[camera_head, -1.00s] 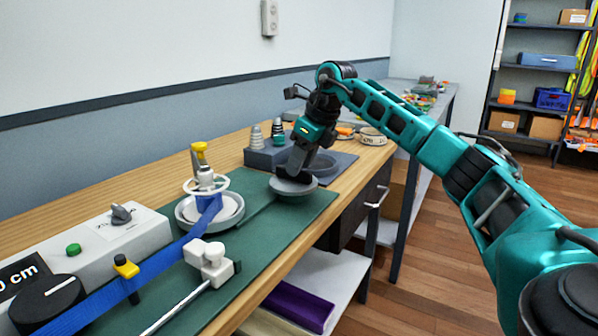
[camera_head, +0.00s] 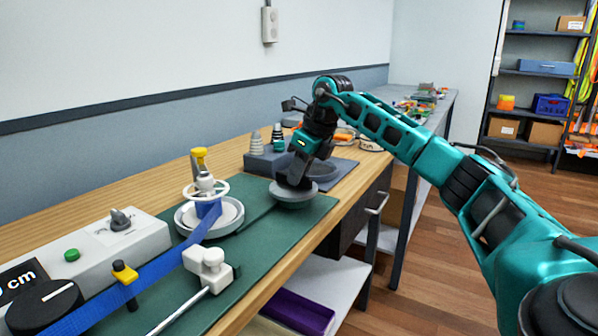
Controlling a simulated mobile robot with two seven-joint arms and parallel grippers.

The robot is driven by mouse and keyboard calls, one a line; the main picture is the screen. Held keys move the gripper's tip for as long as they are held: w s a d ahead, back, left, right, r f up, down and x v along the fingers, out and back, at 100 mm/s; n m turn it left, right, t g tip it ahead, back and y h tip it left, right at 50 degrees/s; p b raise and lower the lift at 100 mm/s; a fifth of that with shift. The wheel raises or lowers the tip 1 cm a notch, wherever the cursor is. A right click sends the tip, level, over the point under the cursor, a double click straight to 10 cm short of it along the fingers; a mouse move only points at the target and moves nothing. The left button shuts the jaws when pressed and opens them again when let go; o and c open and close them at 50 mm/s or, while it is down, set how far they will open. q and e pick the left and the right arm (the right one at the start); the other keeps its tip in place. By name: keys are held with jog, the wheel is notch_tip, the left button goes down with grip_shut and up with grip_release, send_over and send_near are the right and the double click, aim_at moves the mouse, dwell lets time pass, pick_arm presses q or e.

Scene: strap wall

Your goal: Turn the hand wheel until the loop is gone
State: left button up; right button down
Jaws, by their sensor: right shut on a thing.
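A grey round wheel-like disc (camera_head: 295,199) lies at the right end of the green mat. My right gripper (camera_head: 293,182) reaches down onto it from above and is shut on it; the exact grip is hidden. A white ring (camera_head: 188,193) with a yellow-topped post stands in a pale round dish to the left, apart from the gripper. A blue strap (camera_head: 148,272) runs from the lower left up to the post under the ring. No clear slack loop shows in it. My left gripper is not in view.
A grey panel (camera_head: 150,237) carries a green button, a black dial and a partly cut-off display reading cm. A white clamp block (camera_head: 209,268) on a rod and a yellow-topped pin stand by the strap. Grey cones (camera_head: 255,141) stand behind my gripper.

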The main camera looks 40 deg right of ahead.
jog(key=shift+a+r+m+h+p, duration=0.1)
jog(key=shift+r+m+h+p, duration=0.15)
jog(key=shift+m+p, duration=0.45)
jog(key=shift+a+m+h+p, duration=0.15)
jog(key=shift+m+h+p, duration=0.2)
jog(key=shift+m+p, duration=0.75)
jog(key=m+h+p, duration=0.1)
jog(key=m+p, duration=0.1)
jog(key=shift+a+m, duration=0.15)
jog(key=shift+m, duration=0.15)
jog(key=shift+a+f+m+h+p, duration=0.15)
jog(key=shift+m+h+p, duration=0.25)
jog(key=shift+m, duration=0.4)
jog(key=shift+w, duration=0.1)
jog(key=c, duration=1.1)
grip_release()
